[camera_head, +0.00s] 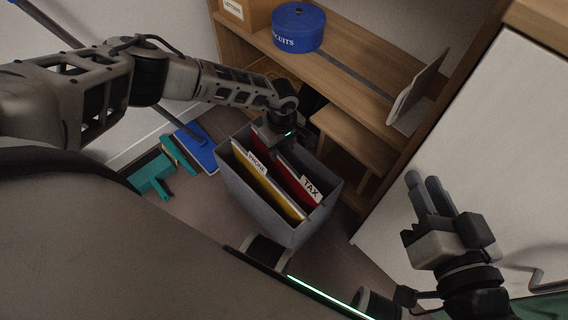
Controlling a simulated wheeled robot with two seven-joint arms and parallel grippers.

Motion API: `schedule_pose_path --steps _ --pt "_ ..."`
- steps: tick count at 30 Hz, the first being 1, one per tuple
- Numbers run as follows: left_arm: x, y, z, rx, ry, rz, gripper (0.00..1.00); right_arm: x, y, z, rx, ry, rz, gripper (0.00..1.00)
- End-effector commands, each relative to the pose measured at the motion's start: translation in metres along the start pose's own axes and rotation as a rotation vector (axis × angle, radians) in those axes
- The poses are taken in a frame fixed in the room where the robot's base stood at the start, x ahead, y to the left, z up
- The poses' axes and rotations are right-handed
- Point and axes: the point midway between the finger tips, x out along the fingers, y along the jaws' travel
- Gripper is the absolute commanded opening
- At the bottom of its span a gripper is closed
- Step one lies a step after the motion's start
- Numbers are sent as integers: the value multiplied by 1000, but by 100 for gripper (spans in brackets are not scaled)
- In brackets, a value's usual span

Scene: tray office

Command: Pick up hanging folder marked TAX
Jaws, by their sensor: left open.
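The red folder marked TAX (300,180) stands in a grey open box (235,190) on the floor, its white label at the right end. A yellow folder marked PHONE (268,190) stands beside it, on the left. My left gripper (268,143) is open at the far end of the box, over the back end of the folders. Its fingertips are mostly hidden, and I cannot tell whether they touch the red folder. My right gripper (427,192) is empty at the right, away from the box. Its fingers lie close together, and any gap is unclear.
A wooden shelf unit stands behind the box, with a blue BISCUITS tin (298,28) and a LETTERS box (240,12) on top. A blue mop head (197,150) and a teal dustpan (153,175) lie left of the box. A white door panel (480,120) is at the right.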

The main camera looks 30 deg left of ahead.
Motion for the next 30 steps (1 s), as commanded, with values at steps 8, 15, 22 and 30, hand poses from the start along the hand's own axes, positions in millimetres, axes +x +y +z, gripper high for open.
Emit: schedule_pose_path --steps 8,15,22,30 --pt "31 0 1 -1 -1 0 42 2 -4 -3 59 44 -37 25" --pt "66 2 6 -2 -3 1 42 3 -8 -4 132 97 -88 25" --pt "82 2 5 -2 -1 2 42 7 -8 -29 15 221 -105 25" --pt "80 2 5 -2 -1 2 25 7 -8 -31 10 225 -104 25"
